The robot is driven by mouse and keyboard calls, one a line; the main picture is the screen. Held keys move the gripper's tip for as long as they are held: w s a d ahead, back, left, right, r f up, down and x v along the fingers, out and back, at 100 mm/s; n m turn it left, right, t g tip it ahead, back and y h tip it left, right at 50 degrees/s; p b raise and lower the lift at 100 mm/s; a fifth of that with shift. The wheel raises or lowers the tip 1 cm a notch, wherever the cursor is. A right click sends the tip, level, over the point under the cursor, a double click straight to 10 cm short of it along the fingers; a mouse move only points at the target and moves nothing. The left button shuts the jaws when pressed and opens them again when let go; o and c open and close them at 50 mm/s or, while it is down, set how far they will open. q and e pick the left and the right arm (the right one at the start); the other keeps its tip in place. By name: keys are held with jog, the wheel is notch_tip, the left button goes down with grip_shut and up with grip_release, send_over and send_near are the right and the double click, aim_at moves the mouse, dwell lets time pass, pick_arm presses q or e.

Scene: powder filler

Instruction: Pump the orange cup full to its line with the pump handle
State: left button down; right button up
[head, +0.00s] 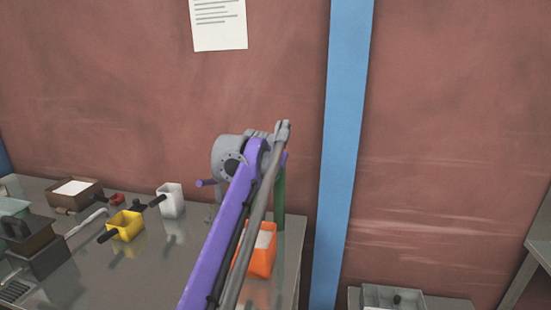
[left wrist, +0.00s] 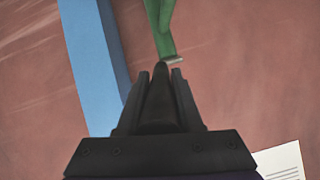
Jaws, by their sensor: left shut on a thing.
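The orange cup (head: 261,262) stands on the metal table in the head view, partly covered by my left arm. Pale powder shows inside it; its line is not visible. A green pump post (head: 280,190) rises behind the cup, mostly hidden by the arm. In the left wrist view, my left gripper (left wrist: 158,78) is shut on the dark pump handle (left wrist: 160,105), with the green pump arm (left wrist: 161,30) just beyond it. The gripper itself is hidden behind the arm in the head view. My right gripper is in neither view.
On the metal table (head: 172,281) stand a yellow cup (head: 126,226), a white cup (head: 171,203), a brown box (head: 73,192) and a dark appliance (head: 32,250). A blue post (head: 342,150) stands right of the table. A grey tray (head: 393,299) is at lower right.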

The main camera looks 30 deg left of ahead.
pick_arm(q)
jog(key=shift+r, duration=0.15)
jog(key=c, duration=0.6)
grip_release()
jog(key=v, duration=1.1)
